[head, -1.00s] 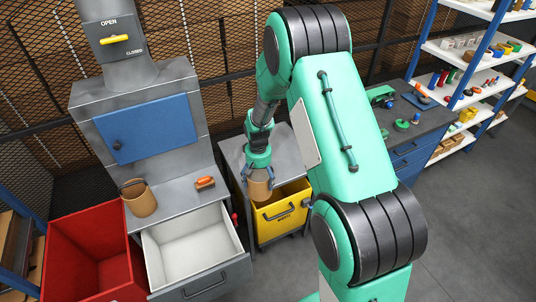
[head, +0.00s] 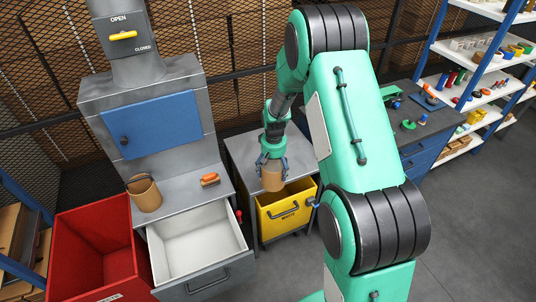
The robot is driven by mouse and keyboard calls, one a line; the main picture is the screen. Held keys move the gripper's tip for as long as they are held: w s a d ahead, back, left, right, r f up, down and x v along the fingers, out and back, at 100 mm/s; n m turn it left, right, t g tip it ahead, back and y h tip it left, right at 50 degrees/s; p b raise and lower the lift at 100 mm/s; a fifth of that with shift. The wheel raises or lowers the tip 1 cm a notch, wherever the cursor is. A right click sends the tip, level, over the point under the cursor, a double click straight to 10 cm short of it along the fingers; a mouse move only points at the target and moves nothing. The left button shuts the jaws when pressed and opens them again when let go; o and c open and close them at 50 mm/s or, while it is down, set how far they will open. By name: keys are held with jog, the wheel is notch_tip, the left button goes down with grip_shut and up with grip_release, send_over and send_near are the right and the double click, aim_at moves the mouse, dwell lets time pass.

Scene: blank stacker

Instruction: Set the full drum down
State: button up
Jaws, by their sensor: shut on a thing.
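My gripper (head: 272,158) is shut on a tan drum (head: 272,178) and holds it upright. In the head view the drum shows in front of the grey cabinet top (head: 242,150), above or near the back edge of the open yellow bin drawer (head: 285,214). Whether its base touches anything is unclear. The drum's contents are hidden. A second tan container (head: 147,195) with a dark handle stands on the grey ledge of the machine at left.
An orange-handled brush (head: 210,179) lies on the ledge. A white-lined drawer (head: 195,240) is pulled open below it, beside a red bin (head: 95,250). A grey workbench (head: 425,120) and stocked shelves stand at right. The floor at lower right is clear.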

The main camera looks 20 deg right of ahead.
jog(key=w+d+f, duration=0.1)
jog(key=w+d, duration=0.2)
jog(key=w, duration=1.1)
jog(key=shift+w+f, duration=0.15)
jog(key=shift+w, duration=0.05)
jog(key=shift+f, duration=1.75)
jog(key=shift+f+b, duration=0.15)
jog(key=shift+b, duration=0.15)
jog(key=o, duration=1.9)
jog(key=shift+c, duration=0.2)
notch_tip(320, 180, up, 12)
jog(key=shift+p, duration=0.35)
